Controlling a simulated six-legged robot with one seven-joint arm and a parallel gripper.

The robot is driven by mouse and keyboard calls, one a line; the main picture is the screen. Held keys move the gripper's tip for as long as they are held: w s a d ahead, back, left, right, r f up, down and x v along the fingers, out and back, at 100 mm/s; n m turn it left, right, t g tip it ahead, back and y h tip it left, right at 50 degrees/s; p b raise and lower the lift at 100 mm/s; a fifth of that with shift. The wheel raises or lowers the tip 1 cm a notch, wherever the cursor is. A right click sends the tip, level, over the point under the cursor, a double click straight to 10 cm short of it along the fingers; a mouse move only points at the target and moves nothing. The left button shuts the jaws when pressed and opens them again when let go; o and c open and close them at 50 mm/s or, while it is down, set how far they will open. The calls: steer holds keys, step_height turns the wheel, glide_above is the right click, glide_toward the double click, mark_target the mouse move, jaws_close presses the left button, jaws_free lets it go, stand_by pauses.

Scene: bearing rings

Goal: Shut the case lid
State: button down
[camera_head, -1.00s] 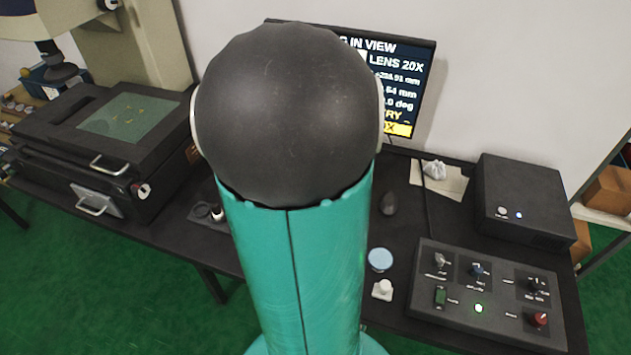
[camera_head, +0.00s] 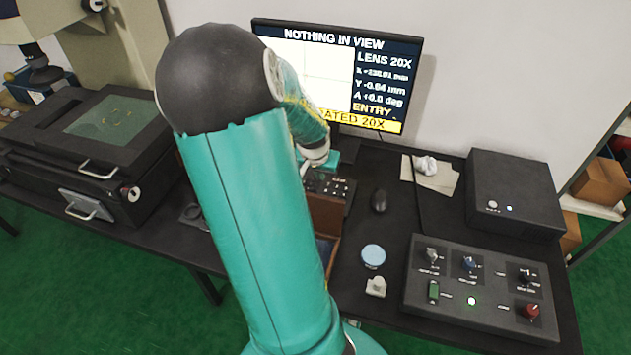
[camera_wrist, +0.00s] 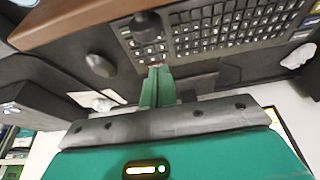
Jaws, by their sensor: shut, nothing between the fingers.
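The case is mostly hidden behind my arm in the head view. In the wrist view a brown edge (camera_wrist: 85,18), apparently the lid, crosses the top left. My gripper (camera_wrist: 160,72) is shut and empty, its green fingers pointing toward the keyboard, apart from the brown edge in the picture. In the head view the hand shows only in part beyond the lid, below the monitor; the fingertips cannot be made out.
A keyboard panel (camera_head: 330,186) with a black knob (camera_wrist: 147,23) lies behind the lid. A dark mouse (camera_head: 379,201), a blue-topped disc (camera_head: 373,255) and a control box (camera_head: 480,290) are to the right. The monitor (camera_head: 345,75) stands behind. A measuring machine (camera_head: 85,150) fills the left.

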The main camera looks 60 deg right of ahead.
mark_target(312, 208)
steer(key=shift+s+a+r, duration=0.1)
steer(key=shift+s+a, duration=0.05)
steer(key=shift+a, duration=0.8)
steer(key=shift+s+a, duration=0.1)
steer(key=shift+a, duration=0.8)
